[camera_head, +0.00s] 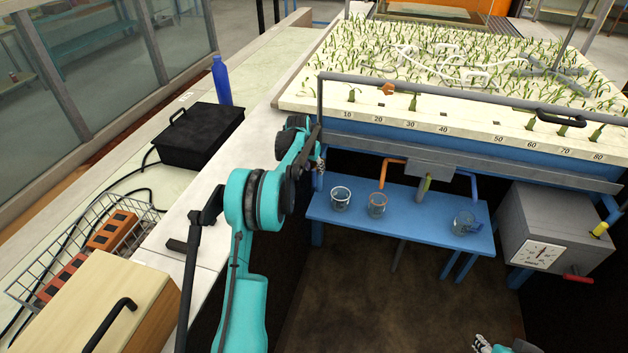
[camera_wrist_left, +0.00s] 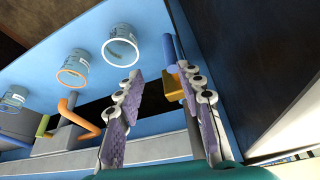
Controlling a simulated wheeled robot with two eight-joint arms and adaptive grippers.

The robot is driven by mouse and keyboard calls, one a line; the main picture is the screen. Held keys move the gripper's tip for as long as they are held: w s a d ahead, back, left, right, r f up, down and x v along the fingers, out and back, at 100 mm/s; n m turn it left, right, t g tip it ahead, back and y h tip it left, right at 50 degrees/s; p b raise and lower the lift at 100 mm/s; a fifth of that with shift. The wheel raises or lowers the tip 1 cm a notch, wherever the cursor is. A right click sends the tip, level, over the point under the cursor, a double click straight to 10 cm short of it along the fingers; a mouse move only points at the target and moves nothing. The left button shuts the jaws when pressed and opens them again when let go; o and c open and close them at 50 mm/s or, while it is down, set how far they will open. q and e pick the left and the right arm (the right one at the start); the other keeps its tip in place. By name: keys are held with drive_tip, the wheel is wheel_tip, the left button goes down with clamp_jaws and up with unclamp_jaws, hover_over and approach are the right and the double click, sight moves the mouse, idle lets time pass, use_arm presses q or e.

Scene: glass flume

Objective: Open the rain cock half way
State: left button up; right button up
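In the left wrist view a cock with a brass-yellow body (camera_wrist_left: 174,85) and a blue lever (camera_wrist_left: 169,48) sits on a grey pipe; I take it to be the rain cock. The lever runs roughly in line with the pipe. My left gripper (camera_wrist_left: 158,72) is open, its fingers on either side of the cock, the brass body closer to the right finger. I cannot tell whether they touch. In the head view my left gripper (camera_head: 319,160) is at the left end of the flume, where my arm mostly hides the cock. My right gripper (camera_head: 482,344) barely shows at the bottom edge.
A blue shelf (camera_head: 345,220) below the flume carries several glass beakers. An orange pipe (camera_head: 391,161) and a yellow-green handle (camera_head: 424,189) are above it. A grey box with a dial (camera_head: 539,254) stands right. A black case (camera_head: 200,135) and blue bottle (camera_head: 221,82) stand left.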

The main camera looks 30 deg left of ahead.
sight(314, 186)
use_arm(q)
drive_tip(key=shift+w+a+f, duration=0.15)
drive_tip(key=shift+a+f, duration=0.3)
drive_tip(key=shift+f, duration=0.2)
drive_tip(key=shift+w+a+f, duration=0.1)
drive_tip(key=shift+a+f, duration=0.3)
drive_tip(key=shift+f, duration=0.2)
drive_tip(key=b+x, duration=0.2)
drive_tip(key=x, duration=0.4)
drive_tip(key=shift+f, duration=0.2)
drive_tip(key=shift+w+f+b, duration=0.35)
drive_tip(key=shift+f+b, duration=0.1)
drive_tip(key=shift+f, duration=0.2)
clamp_jaws()
